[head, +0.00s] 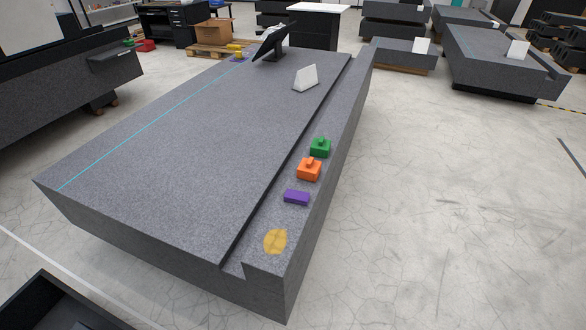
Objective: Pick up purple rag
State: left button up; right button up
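A small flat purple block-like item (297,197), which looks like the folded purple rag, lies on the lower right ledge of the large granite bed (160,130). It sits between an orange block with a knob (309,170) and a yellowish round patch (275,241) nearer the front end of the ledge. Nothing touches it. Neither of my grippers shows in the head view.
A green knobbed block (320,148) stands behind the orange one. A white card (305,78) and a dark screen on a stand (270,42) are at the bed's far end. A black bin (55,305) is at lower left. The floor right of the bed is clear.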

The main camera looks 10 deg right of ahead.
aim_at(292, 195)
jog(key=i+l+u, duration=0.15)
jog(key=l, duration=0.3)
jog(key=i+l+u, duration=0.2)
jog(key=l, duration=0.3)
jog(key=i+l+u, duration=0.15)
jog(key=l, duration=0.35)
jog(key=i+l+u, duration=0.15)
jog(key=l, duration=0.35)
jog(key=l+u, duration=0.2)
jog(key=l, duration=0.3)
